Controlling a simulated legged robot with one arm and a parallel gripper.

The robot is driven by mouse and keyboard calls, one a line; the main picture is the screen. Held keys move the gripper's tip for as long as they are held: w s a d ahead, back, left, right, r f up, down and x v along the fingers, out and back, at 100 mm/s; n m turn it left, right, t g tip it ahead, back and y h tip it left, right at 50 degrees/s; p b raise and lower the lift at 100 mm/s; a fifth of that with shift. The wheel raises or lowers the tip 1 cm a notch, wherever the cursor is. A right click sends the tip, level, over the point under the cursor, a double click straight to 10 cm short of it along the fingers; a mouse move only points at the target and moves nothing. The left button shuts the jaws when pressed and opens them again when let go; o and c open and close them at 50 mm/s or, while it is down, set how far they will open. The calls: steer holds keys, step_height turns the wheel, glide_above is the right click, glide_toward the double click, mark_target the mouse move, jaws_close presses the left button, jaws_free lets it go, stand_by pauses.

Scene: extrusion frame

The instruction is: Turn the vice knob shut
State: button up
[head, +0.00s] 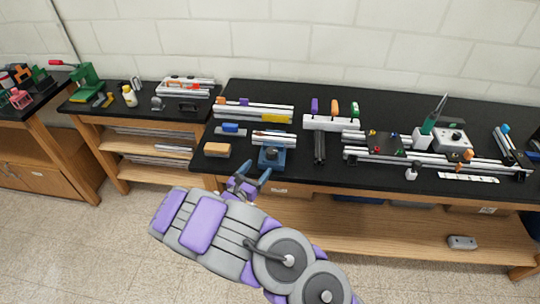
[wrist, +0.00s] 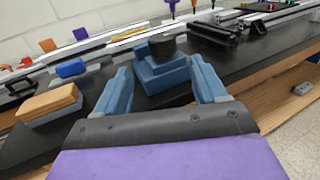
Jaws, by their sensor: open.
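The vice (head: 271,160) is a small blue block at the front edge of the black bench top. Its dark round knob (head: 271,152) sits on top. In the wrist view the blue vice body (wrist: 162,74) and black knob (wrist: 162,47) show just beyond and between the fingers. My gripper (head: 251,179) is open and empty, in front of the bench edge and slightly left of the vice. Its two blue fingers (wrist: 160,82) are spread to either side of the vice in the wrist view; I cannot tell whether they touch it. The knob appears clear of the fingers.
An orange-topped block (head: 217,150) lies left of the vice and also shows in the wrist view (wrist: 50,102). A dark extrusion (head: 320,147) lies to its right. Aluminium rails (head: 255,110) lie behind. A wooden lower shelf (head: 390,225) runs under the bench. The floor in front is clear.

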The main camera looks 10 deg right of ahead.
mark_target(268, 156)
steer(key=b+x, duration=0.1)
steer(key=x, duration=0.8)
steer(key=shift+s+d, duration=0.1)
steer(key=shift+d, duration=0.05)
steer(key=shift+w+d, duration=0.15)
steer(key=shift+w, duration=0.2)
steer(key=c, duration=1)
steer(key=shift+o, duration=0.2)
steer(key=shift+r+m+g+h+p, duration=0.2)
steer(key=shift+m+g+h+p, duration=0.3)
steer(key=shift+h+p, duration=0.1)
steer(key=shift+w, duration=0.1)
steer(key=shift+f+m+g+h, duration=0.1)
steer(key=shift+m+g+h, duration=0.2)
steer(key=shift+g, duration=0.1)
